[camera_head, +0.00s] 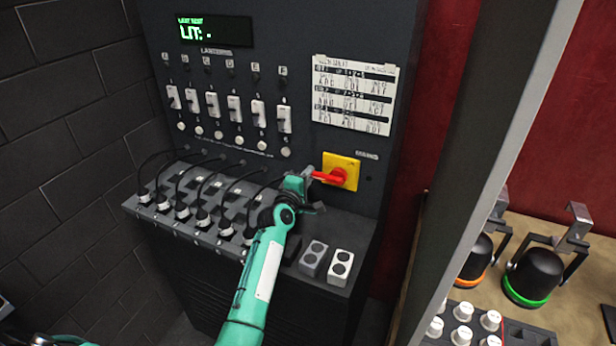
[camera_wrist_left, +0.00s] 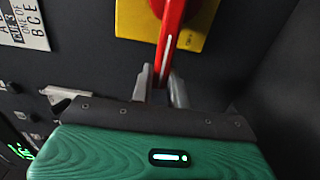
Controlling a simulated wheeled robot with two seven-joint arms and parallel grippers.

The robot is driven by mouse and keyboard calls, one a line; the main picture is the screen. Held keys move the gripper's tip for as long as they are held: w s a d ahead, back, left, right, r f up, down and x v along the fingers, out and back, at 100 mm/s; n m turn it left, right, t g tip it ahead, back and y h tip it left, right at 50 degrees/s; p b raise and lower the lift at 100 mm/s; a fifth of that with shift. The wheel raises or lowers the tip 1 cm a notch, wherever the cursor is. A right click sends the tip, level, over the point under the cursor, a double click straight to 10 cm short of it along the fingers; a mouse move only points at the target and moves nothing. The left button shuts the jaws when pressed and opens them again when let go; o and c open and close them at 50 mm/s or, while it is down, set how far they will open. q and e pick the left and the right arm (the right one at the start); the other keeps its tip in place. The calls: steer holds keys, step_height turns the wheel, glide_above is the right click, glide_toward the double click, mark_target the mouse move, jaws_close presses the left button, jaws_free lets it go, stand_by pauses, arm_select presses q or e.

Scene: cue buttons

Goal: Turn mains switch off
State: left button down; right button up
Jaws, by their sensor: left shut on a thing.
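The mains switch is a red rotary handle (camera_head: 330,178) on a yellow square plate (camera_head: 347,164), at the right of the dark panel. In the head view the handle points left, roughly level. My left gripper (camera_head: 311,178) reaches it from the left and is shut on the handle's free end. In the left wrist view the red handle (camera_wrist_left: 171,35) runs down between the two grey fingers (camera_wrist_left: 161,88), with the yellow plate (camera_wrist_left: 205,28) behind. The fingers hide the handle's tip. My right gripper is not in view.
The panel carries a lit display (camera_head: 214,31), a row of white switches (camera_head: 234,108) and a printed sheet (camera_head: 353,95). Black cables and plugs (camera_head: 203,215) crowd the ledge beside my arm. Lamps (camera_head: 534,272) stand on a shelf right of a grey post (camera_head: 490,150).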

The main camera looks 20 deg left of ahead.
arm_select(q)
steer(key=c, duration=1.4)
jaws_free()
steer(key=shift+a, duration=0.1)
steer(key=shift+o, duration=0.2)
steer(key=s+b, duration=0.1)
steer(key=s, duration=0.6)
steer(key=s+b, duration=0.2)
steer(key=s, duration=0.4)
steer(key=shift+s+a, duration=0.2)
steer(key=shift+s, duration=0.2)
